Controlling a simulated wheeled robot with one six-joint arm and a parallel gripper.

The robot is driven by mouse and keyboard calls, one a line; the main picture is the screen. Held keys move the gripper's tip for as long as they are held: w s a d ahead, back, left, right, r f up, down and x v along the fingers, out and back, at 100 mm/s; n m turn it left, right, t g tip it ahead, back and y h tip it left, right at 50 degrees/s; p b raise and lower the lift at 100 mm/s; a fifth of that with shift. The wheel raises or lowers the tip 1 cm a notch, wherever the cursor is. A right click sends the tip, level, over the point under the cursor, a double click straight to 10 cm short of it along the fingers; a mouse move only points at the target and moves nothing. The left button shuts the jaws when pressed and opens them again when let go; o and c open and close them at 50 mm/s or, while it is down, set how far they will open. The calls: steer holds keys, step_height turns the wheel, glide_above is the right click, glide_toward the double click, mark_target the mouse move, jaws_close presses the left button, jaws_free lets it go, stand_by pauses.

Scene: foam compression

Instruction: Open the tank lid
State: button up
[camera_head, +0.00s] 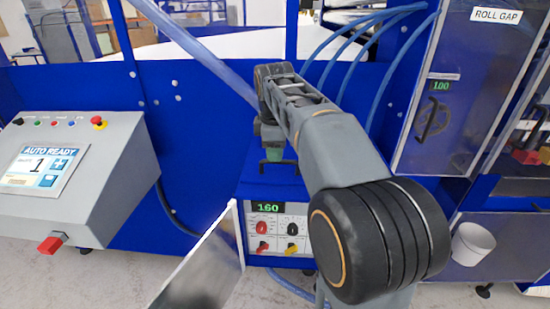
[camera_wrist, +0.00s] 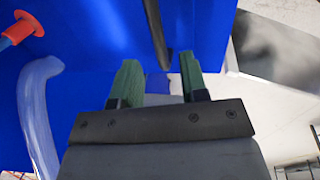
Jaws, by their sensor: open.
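The tank is the blue box with a green 160 readout (camera_head: 268,208) in the head view. Its flat blue lid (camera_head: 258,188) appears closed. A thin dark handle (camera_head: 264,168) stands on the lid, partly hidden by my gripper (camera_head: 278,156). My gripper points down just above the lid. In the wrist view my gripper (camera_wrist: 159,78) is open, with its two green fingers apart. A dark bar (camera_wrist: 156,35), probably the handle, runs toward the gap between the fingertips, over a blue surface. I cannot tell whether the fingers touch it.
A grey control console (camera_head: 95,165) reading AUTO READY stands at left. A pale panel (camera_head: 208,265) stands out in front of the tank's left side. An orange fitting (camera_wrist: 22,28) tops a blue hose in the wrist view.

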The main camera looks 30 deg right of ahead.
steer(key=shift+w+d+f, duration=0.1)
steer(key=shift+w+f, duration=0.05)
steer(key=shift+f, duration=0.65)
steer(key=shift+w+d+f, duration=0.1)
steer(key=shift+w+f, duration=0.05)
steer(key=shift+f, duration=0.6)
jaws_close()
